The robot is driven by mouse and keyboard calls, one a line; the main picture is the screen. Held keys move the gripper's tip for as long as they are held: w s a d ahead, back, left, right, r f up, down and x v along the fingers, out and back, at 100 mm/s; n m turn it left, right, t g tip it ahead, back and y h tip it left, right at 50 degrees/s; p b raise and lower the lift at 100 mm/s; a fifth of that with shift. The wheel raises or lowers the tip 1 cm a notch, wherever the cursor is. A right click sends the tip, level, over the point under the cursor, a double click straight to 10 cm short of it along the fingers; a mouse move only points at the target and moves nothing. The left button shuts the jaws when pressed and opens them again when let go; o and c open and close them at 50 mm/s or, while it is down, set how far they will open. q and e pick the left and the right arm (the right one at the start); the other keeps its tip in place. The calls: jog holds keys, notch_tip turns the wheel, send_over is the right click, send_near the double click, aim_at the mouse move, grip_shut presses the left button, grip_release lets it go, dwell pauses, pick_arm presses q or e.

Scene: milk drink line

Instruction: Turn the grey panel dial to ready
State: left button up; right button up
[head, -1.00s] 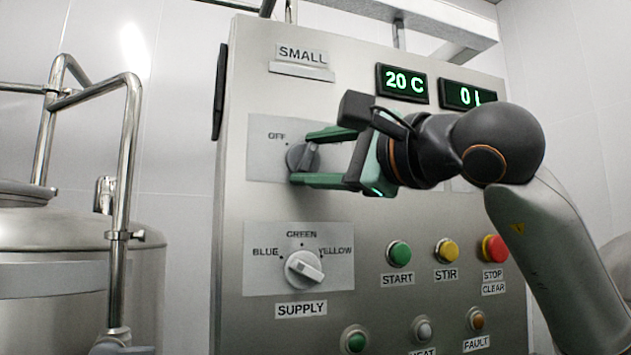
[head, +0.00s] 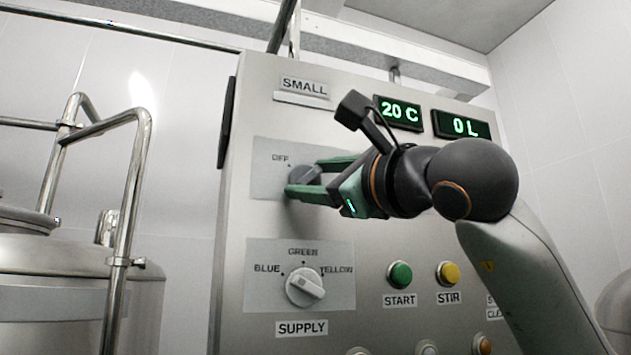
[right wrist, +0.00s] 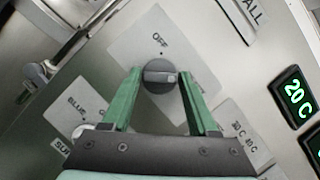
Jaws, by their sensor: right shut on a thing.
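The grey dial (head: 300,176) sits on a light plate in the upper left of the control panel (head: 235,215). It also shows in the right wrist view (right wrist: 160,76). OFF is printed at its upper left; any other label of this dial is hidden behind my gripper. My right gripper (head: 305,177) has its green fingers on either side of the dial, shut on it. In the right wrist view the dial's bar lies across between the fingertips (right wrist: 159,78), its pale mark toward the right finger, aside from the OFF dot. My left gripper is not in view.
The white supply dial (head: 305,287) sits just below, with BLUE, GREEN and YELLOW marks. The green START button (head: 400,275) and yellow STIR button (head: 447,273) are at lower right. Displays read 20 C (head: 399,112) and 0 L (head: 462,126). A tank with steel rails (head: 125,225) stands left.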

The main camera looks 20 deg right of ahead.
jog(key=o, duration=1.2)
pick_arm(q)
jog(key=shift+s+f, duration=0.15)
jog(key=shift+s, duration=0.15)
pick_arm(e)
jog(key=shift+o, duration=0.2)
jog(key=shift+s+d+f, duration=0.15)
jog(key=shift+s+f, duration=0.05)
jog(key=shift+s, duration=0.3)
pick_arm(q)
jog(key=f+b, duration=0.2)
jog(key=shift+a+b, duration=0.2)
jog(key=shift+b, duration=0.1)
pick_arm(e)
jog(key=v, duration=1.1)
jog(key=shift+s, duration=0.25)
jog(key=shift+d, duration=0.1)
